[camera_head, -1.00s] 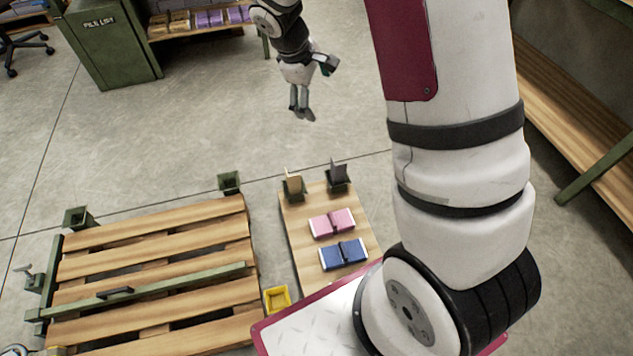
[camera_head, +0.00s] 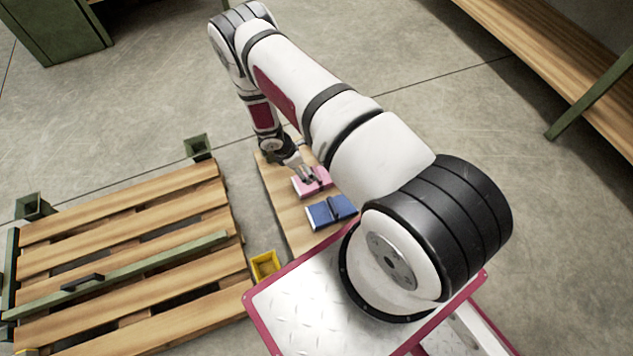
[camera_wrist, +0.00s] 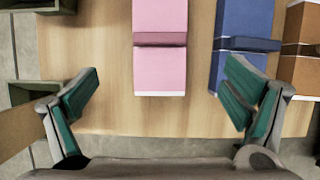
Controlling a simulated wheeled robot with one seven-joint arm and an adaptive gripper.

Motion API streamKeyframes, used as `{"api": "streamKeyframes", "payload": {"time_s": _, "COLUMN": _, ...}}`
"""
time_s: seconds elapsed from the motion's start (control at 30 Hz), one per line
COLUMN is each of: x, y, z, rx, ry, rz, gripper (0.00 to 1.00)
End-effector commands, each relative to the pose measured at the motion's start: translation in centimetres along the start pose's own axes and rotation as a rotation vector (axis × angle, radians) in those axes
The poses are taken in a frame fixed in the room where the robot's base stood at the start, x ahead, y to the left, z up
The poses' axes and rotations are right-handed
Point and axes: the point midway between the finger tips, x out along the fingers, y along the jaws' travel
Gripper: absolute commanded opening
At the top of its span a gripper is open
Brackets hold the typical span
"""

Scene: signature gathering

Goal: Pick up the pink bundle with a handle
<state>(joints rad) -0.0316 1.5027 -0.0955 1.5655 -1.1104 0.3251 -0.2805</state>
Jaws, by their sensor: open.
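The pink bundle (camera_head: 321,185) lies on a wooden board (camera_head: 287,221), partly hidden in the head view by my gripper (camera_head: 305,174). In the wrist view the pink bundle (camera_wrist: 158,68) is at upper centre, with a darker handle strip (camera_wrist: 160,39) across it. My gripper (camera_wrist: 163,92) is open and empty, its green-padded fingers spread to the left and right of the bundle's near end. The bundle lies beyond the fingertips in the picture, and I see no contact. The exact height of the gripper above it is unclear.
A blue bundle (camera_head: 329,212) lies beside the pink one, close to the right finger in the wrist view. A brown bundle (camera_wrist: 299,45) is farther right there. A slatted pallet (camera_head: 120,262) and yellow bin (camera_head: 265,265) stand to the left.

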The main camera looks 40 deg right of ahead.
Motion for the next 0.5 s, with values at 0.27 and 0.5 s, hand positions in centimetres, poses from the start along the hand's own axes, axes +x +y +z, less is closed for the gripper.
{"api": "streamKeyframes", "payload": {"time_s": 0.27, "x": 5.1, "y": -0.2, "z": -0.1, "rx": -0.001, "ry": 0.0, "rz": -0.004, "gripper": 0.94}}
{"api": "streamKeyframes", "payload": {"time_s": 0.5, "x": 8.2, "y": -0.1, "z": -0.1, "rx": -0.001, "ry": 0.0, "rz": -0.002, "gripper": 0.94}}
